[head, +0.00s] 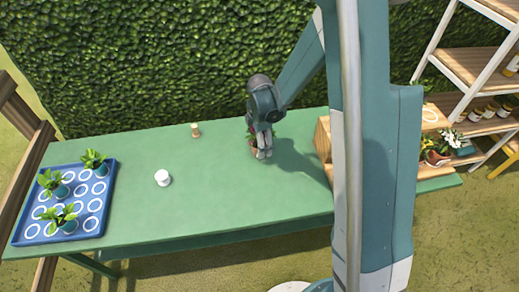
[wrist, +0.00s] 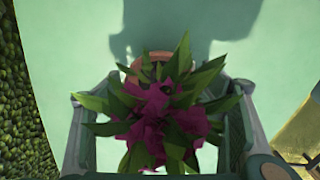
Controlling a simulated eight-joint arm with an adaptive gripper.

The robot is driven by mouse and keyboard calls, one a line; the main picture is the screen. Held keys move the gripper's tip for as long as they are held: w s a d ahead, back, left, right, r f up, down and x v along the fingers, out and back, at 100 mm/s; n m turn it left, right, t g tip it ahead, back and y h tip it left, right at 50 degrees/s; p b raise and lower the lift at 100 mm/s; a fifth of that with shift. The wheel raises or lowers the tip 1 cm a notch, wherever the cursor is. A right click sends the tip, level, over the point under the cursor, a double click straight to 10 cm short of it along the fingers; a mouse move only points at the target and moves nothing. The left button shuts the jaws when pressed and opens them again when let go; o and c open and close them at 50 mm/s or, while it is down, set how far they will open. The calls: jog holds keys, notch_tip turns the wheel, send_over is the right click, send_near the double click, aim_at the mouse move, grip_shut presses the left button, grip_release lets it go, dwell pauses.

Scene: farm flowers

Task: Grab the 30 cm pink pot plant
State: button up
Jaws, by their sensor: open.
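The pink pot plant has magenta-pink flowers (wrist: 160,108) and green leaves in a terracotta pot (wrist: 127,69), partly covered by the foliage. My gripper (head: 263,153) is low over the green table (head: 220,200), right of its middle. It is open, with one finger on each side of the plant in the wrist view (wrist: 160,100). In the head view a bit of the pot (head: 252,146) shows beside the fingers; my gripper hides the rest. I cannot tell whether either finger touches the plant.
A blue tray (head: 31,236) with several small green plants stands at the left. A white cup (head: 162,178) and a small tan item (head: 195,130) stand between. A wooden box (head: 323,140) and flower pots (head: 437,157) are at the right. A hedge (head: 150,60) stands behind.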

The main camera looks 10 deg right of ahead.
dwell(0.3)
jog(key=c, duration=1.2)
jog(key=shift+r, duration=0.15)
jog(key=shift+r+p, duration=0.85)
jog(key=shift+r, duration=4.05)
